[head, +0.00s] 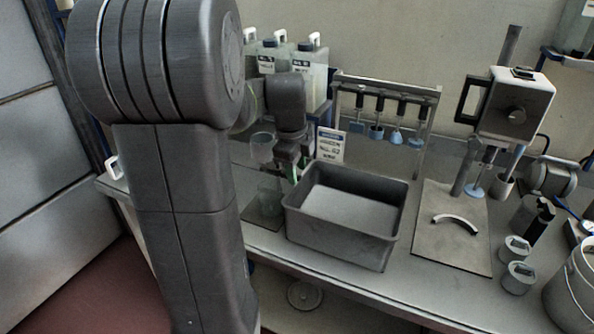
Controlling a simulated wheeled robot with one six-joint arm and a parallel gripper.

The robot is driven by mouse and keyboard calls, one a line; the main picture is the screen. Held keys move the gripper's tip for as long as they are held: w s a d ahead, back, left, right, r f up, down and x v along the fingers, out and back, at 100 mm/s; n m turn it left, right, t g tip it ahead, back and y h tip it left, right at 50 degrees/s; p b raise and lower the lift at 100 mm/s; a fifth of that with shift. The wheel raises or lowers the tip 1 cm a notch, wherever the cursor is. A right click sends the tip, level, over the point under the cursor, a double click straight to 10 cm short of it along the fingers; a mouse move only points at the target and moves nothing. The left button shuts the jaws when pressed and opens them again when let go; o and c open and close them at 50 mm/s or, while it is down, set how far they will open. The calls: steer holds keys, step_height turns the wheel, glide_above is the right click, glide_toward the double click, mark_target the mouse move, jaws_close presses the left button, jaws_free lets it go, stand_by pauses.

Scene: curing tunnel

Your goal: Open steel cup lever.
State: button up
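A small grey cup (262,147) is held up behind my arm, above a clear beaker (270,200) on a dark base plate. I take it to be the steel cup. Its lever cannot be made out. My gripper (292,160) points down just right of the cup, close to it, near the back left of the grey bin. Small green parts show around the fingertips. Whether the fingers touch anything, and whether they are open or shut, is too small and hidden to tell. My arm covers part of the area left of the cup.
A grey bin (345,215) stands right of the beaker, with a sign (330,145) behind it. A rack (385,105) of stirrers, a mixer (515,105) and lidded tins (516,249) stand farther right. White jugs (312,68) stand behind my gripper.

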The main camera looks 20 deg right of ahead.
steer(key=shift+d+f, duration=0.1)
steer(key=shift+f, duration=0.4)
jaws_close()
steer(key=shift+w, duration=0.1)
